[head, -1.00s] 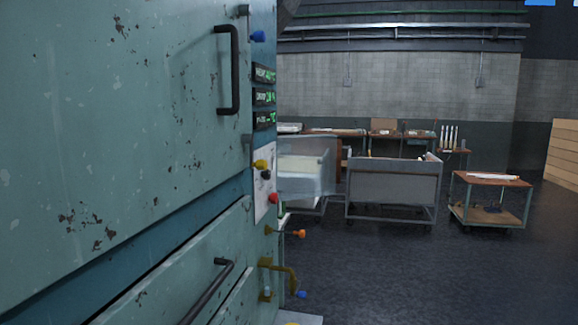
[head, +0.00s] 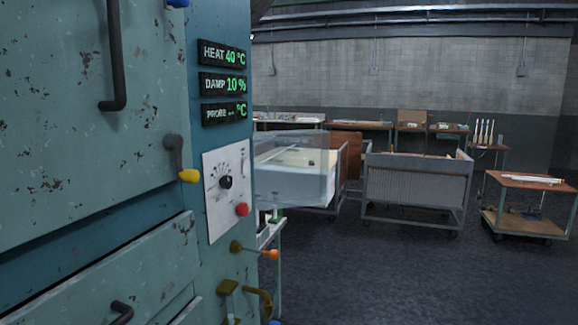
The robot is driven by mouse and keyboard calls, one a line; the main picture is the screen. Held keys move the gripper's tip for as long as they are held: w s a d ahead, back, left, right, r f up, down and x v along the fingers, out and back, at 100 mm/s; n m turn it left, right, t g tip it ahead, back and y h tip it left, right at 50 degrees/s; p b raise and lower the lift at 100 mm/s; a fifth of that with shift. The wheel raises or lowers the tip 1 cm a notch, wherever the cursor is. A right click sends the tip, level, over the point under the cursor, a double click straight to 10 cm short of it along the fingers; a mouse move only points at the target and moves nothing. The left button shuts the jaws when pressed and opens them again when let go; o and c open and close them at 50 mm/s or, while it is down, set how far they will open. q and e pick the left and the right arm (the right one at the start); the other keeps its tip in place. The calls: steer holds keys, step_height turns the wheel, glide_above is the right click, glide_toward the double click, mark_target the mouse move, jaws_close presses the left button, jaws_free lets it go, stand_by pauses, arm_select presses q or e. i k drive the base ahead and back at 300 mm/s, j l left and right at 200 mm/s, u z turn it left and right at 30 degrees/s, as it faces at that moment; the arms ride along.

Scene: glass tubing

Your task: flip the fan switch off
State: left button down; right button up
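The teal cabinet (head: 60,130) fills the left of the head view. On its side face are a grey lever with a yellow knob (head: 188,176), hanging down, and a white panel (head: 215,215) with a black dial (head: 225,182) and a red button (head: 242,209). Below, a lever with an orange tip (head: 268,254) sticks out to the right. I cannot tell which control is the fan switch, as no label is readable. Neither gripper is in view.
Displays (head: 223,83) above the panel read HEAT 40 °C, DAMP 10 % and PROBE without a value. A brass handle (head: 260,297) is lower down. A clear-walled bin (head: 295,180), a grey cart (head: 415,190) and a trolley (head: 525,205) stand behind. Dark floor (head: 400,285) is open at right.

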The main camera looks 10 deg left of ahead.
mark_target(244, 161)
steer(key=i+l+z, duration=0.1)
steer(key=i+l, duration=0.2)
steer(key=i+l+z, duration=0.1)
steer(key=i+l, duration=0.15)
steer(key=i, duration=0.2)
steer(key=i+l+z, duration=0.1)
steer(key=i, duration=0.25)
steer(key=l, duration=0.15)
